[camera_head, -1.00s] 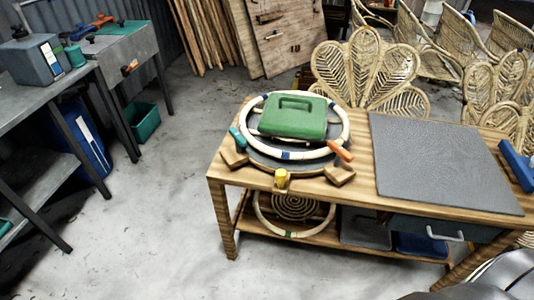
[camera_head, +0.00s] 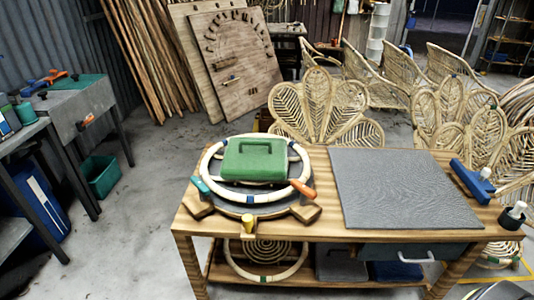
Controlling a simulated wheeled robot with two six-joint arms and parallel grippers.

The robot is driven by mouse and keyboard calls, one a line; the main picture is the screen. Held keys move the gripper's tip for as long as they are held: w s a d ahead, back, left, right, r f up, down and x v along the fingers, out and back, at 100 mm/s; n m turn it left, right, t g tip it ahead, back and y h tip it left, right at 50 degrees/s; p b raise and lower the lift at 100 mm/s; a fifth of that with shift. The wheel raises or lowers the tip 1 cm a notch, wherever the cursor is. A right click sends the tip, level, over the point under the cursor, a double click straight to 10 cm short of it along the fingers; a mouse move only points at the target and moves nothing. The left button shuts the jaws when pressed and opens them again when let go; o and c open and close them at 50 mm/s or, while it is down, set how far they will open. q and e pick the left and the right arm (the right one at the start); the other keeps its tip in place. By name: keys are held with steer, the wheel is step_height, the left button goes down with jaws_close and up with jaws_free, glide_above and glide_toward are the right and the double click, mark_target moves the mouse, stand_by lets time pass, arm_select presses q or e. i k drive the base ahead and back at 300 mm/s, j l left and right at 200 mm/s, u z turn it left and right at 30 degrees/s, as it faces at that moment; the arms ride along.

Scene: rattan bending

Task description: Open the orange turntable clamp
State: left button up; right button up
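The orange clamp (camera_head: 302,188) is a short orange handle at the right edge of the round turntable (camera_head: 233,201) on the wooden table. A pale rattan ring (camera_head: 212,186) with coloured bands lies on the turntable. A green case-like block with a handle (camera_head: 254,160) sits in the middle of the ring. A teal clamp (camera_head: 201,185) is at the left edge and a yellow one (camera_head: 248,223) at the front. Whether the orange clamp is open or shut is too small to tell. Neither of my grippers is in view.
A grey mat (camera_head: 400,190) covers the table's right part and is bare. A blue tool (camera_head: 472,181) and a dark cup with a white-topped bottle (camera_head: 512,215) stand at the right edge. Rattan chairs (camera_head: 323,110) are behind. Grey floor (camera_head: 130,230) is open on the left.

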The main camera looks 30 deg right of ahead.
mark_target(305, 190)
steer(key=z, duration=1.2)
